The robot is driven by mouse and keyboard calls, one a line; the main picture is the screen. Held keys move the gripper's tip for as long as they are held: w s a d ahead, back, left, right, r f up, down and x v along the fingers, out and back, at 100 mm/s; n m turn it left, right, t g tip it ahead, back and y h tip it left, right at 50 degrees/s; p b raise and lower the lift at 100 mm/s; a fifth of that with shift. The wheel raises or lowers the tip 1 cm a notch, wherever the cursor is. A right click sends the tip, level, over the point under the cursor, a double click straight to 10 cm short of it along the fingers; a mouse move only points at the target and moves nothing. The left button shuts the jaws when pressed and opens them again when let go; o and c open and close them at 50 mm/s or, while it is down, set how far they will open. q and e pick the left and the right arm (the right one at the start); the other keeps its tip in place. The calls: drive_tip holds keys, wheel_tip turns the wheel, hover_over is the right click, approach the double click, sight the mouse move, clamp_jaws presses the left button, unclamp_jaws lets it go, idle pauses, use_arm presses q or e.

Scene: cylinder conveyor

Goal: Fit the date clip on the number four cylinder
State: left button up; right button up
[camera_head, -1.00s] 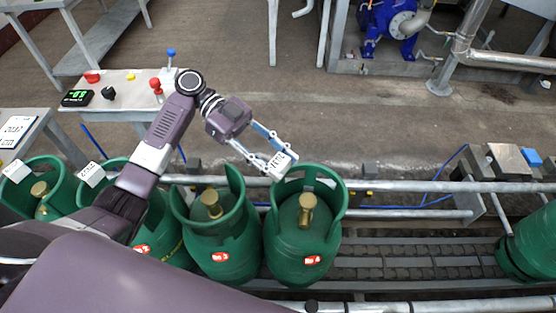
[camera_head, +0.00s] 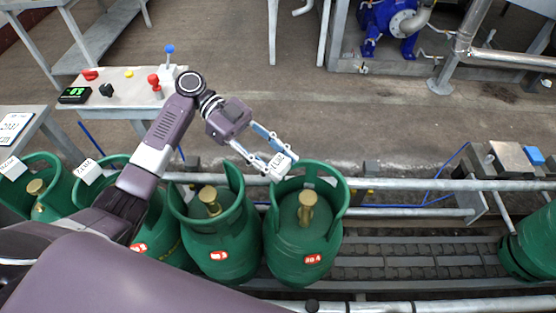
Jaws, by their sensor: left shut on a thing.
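The number four cylinder (camera_head: 290,262) is green with a red label and a brass valve (camera_head: 307,206) inside its collar, and stands upright on the conveyor. My left gripper (camera_head: 277,160) is shut on a white date clip (camera_head: 280,162) with dark print. It holds the clip at the upper left of this cylinder's collar rim; I cannot tell whether the clip touches the rim. The number three cylinder (camera_head: 222,262) stands just left of it, with no clip in sight. Two cylinders farther left carry white clips (camera_head: 88,171) on their collars. My right gripper is not in view.
A control table (camera_head: 130,92) with buttons, a lever and a green display stands behind at left. Conveyor rails (camera_head: 400,186) run across behind the cylinders. The belt (camera_head: 400,262) is bare right of cylinder four, up to another green cylinder (camera_head: 532,240) at the right edge.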

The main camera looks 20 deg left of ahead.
use_arm(q)
drive_tip(key=shift+f, duration=0.2)
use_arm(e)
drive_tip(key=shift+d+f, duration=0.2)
use_arm(q)
drive_tip(key=shift+f+b, duration=0.45)
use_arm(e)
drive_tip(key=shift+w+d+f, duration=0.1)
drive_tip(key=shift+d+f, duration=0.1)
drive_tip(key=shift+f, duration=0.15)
use_arm(q)
drive_tip(key=shift+f, duration=0.1)
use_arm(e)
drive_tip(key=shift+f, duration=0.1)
use_arm(q)
drive_tip(key=shift+f+b, duration=0.2)
drive_tip(key=shift+b, duration=0.1)
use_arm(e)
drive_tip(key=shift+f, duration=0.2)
use_arm(q)
drive_tip(key=shift+f, duration=0.1)
drive_tip(key=o, duration=1)
drive_tip(key=shift+c, duration=0.2)
drive_tip(key=shift+a, duration=0.1)
drive_tip(key=v, duration=0.7)
drive_tip(key=shift+a+r, duration=0.25)
drive_tip(key=shift+r, duration=0.05)
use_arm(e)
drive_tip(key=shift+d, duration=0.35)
